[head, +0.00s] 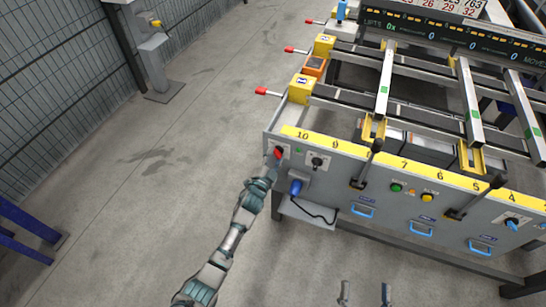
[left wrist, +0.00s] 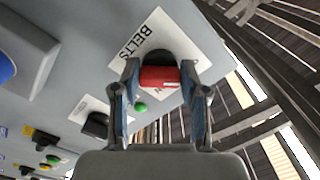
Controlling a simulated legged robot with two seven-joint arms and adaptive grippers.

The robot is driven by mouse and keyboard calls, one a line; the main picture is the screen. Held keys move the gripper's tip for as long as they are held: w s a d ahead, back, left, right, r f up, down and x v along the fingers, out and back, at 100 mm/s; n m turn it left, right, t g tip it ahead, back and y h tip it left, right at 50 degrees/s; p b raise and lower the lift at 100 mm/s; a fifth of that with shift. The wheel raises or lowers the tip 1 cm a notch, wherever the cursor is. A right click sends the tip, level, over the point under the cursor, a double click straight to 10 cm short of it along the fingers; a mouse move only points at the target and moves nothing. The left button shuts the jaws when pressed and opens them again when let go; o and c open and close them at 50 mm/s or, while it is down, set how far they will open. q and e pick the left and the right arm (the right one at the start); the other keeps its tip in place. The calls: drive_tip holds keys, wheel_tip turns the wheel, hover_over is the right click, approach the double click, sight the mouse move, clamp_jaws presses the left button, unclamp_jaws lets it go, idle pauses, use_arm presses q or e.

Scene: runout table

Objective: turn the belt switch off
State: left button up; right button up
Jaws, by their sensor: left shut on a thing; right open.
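The belt switch is a red handle (head: 279,152) on a black round base, at the upper left corner of the grey front panel. In the left wrist view the red handle (left wrist: 160,78) sits on a white plate (left wrist: 136,42) lettered BELTS. My left gripper (head: 273,163) is shut on the handle, one finger on each side. The handle lies slanted to the plate's lettering; the lettering beside it is partly covered. My right gripper (head: 365,293) shows only as two fingertips, apart and empty, at the bottom edge.
A green lamp (left wrist: 140,107) and a black knob (head: 317,161) are close right of the switch. A blue plug (head: 296,187) with a cable sits below. Black levers (head: 367,165) stick out farther right.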

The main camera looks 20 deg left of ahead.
use_arm(q)
drive_tip(key=shift+s+d+f+n, duration=0.1)
drive_tip(key=shift+d+f+n, duration=0.2)
drive_tip(key=shift+n, duration=0.1)
use_arm(e)
drive_tip(key=shift+w+f+g, duration=0.2)
drive_tip(key=shift+f+g, duration=0.1)
drive_tip(key=shift+f, duration=0.1)
drive_tip(key=shift+a+f, duration=0.1)
use_arm(q)
drive_tip(key=o, duration=1.1)
drive_tip(key=shift+o, duration=0.2)
drive_tip(key=shift+r, duration=0.1)
use_arm(e)
drive_tip(key=shift+w+d, duration=0.15)
drive_tip(key=shift+d, duration=0.05)
use_arm(q)
drive_tip(key=s, duration=1.1)
drive_tip(key=shift+s+a, duration=0.2)
drive_tip(key=shift+s, duration=0.15)
